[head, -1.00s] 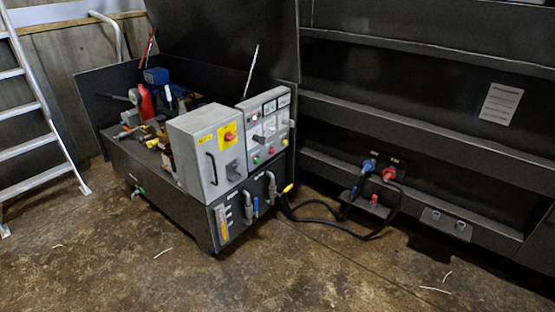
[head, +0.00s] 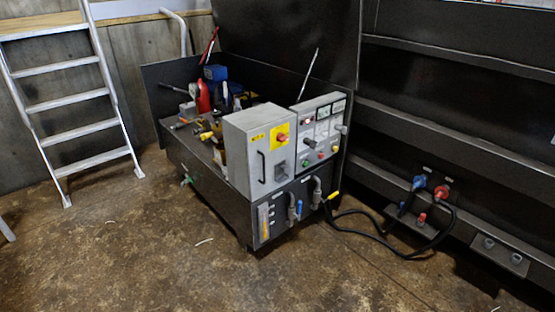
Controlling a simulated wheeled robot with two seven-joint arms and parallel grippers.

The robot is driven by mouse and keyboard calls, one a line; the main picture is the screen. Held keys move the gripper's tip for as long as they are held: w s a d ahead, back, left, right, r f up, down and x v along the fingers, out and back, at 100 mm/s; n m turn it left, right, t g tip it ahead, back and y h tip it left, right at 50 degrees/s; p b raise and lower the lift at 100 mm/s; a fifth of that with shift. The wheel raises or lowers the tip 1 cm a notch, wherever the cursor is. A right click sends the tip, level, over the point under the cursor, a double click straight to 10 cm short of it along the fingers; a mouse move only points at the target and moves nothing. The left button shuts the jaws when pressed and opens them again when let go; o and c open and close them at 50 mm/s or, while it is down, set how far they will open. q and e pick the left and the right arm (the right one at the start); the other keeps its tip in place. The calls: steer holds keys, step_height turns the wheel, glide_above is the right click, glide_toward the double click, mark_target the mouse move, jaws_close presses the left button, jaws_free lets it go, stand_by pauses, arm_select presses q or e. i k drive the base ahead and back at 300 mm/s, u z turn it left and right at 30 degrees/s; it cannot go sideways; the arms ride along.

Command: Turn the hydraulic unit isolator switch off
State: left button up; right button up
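The hydraulic unit (head: 205,190) stands on the floor at the middle of the head view. On its front is a grey box (head: 258,185) with a black handle. A red rotary isolator switch (head: 281,139) on a yellow plate sits at the upper right of the box's face. The knob is too small to tell its position. To its right is a control panel (head: 322,143) with several gauges and buttons. Neither of my grippers shows in the head view.
A metal ladder (head: 85,133) stands at the left. A dark ribbed compactor wall (head: 460,130) runs along the right. Black hoses (head: 375,237) lie on the floor between the unit and the blue and red couplings (head: 430,187). The floor in front (head: 190,270) is mostly clear.

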mark_target(281, 137)
steer(key=u, duration=0.25)
steer(key=i, duration=1.95)
steer(key=z, duration=0.15)
